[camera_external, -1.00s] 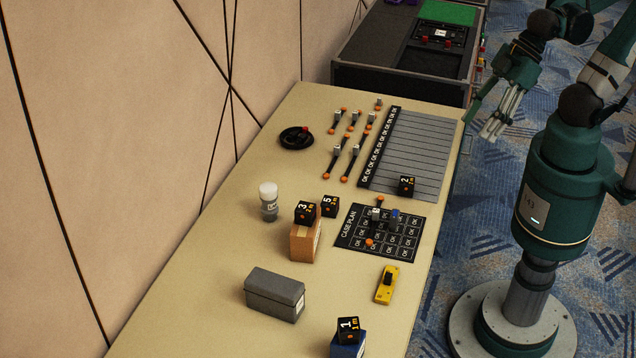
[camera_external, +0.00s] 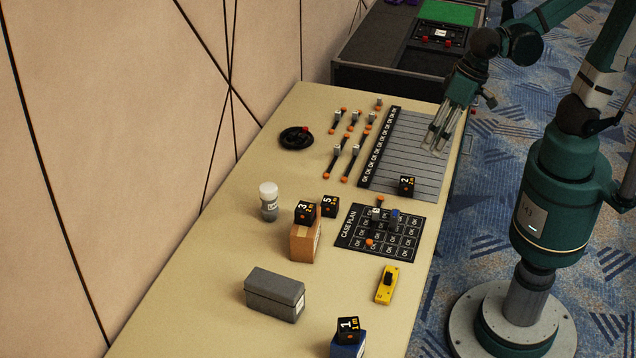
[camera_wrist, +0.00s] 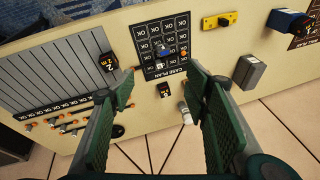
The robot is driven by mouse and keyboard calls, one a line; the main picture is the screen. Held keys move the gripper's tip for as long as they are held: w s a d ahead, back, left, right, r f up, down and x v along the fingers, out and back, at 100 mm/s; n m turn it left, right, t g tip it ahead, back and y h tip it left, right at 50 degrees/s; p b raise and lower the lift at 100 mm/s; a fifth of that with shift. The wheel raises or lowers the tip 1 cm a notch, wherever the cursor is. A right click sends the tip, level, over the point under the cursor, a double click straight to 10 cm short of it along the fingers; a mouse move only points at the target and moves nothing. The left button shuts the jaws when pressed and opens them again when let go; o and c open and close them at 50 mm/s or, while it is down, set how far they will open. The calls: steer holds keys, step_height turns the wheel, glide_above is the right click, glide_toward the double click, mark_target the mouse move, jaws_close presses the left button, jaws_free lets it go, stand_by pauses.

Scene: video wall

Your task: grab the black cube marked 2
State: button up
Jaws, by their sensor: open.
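The black cube marked 2 (camera_external: 407,185) stands on the lower end of the grey lined panel, beside the case plan card. It also shows in the wrist view (camera_wrist: 105,84), just left of my left finger. My gripper (camera_external: 440,140) is open and empty, above the right side of the lined panel, higher in the picture than the cube and apart from it. In the wrist view its two green fingers (camera_wrist: 160,110) are spread wide with the tabletop between and beyond them.
Black cubes marked 3 (camera_external: 305,211), 5 (camera_external: 329,205) and 1 (camera_external: 347,329) are also on the table; 3 sits on a brown box (camera_external: 304,243). The case plan card (camera_external: 350,236) holds small pieces. A grey box (camera_external: 274,295), yellow device (camera_external: 386,285) and white-capped jar (camera_external: 269,203) stand nearby.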

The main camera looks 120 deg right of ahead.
steer(key=d+f+m+g+b, duration=0.2)
steer(key=d+f+m, duration=0.6)
steer(key=d+f, duration=0.15)
steer(key=m+g+y+b, duration=0.1)
steer(key=m+g+b, duration=0.1)
steer(key=m, duration=0.4)
glide_above(407, 181)
steer(key=f, duration=0.9)
steer(key=shift+s+a+f, duration=0.1)
steer(key=shift+s+f, duration=0.05)
steer(key=shift+s, duration=0.1)
steer(key=shift+f, duration=0.1)
steer(key=shift+f+b, duration=0.45)
steer(key=shift+f, duration=0.75)
steer(key=shift+w+f+b, duration=0.15)
steer(key=shift+f+b, duration=0.35)
steer(key=shift+f, duration=0.8)
steer(key=shift+w+f+b, duration=0.1)
steer(key=shift+f+b, duration=0.35)
steer(key=shift+f, duration=0.8)
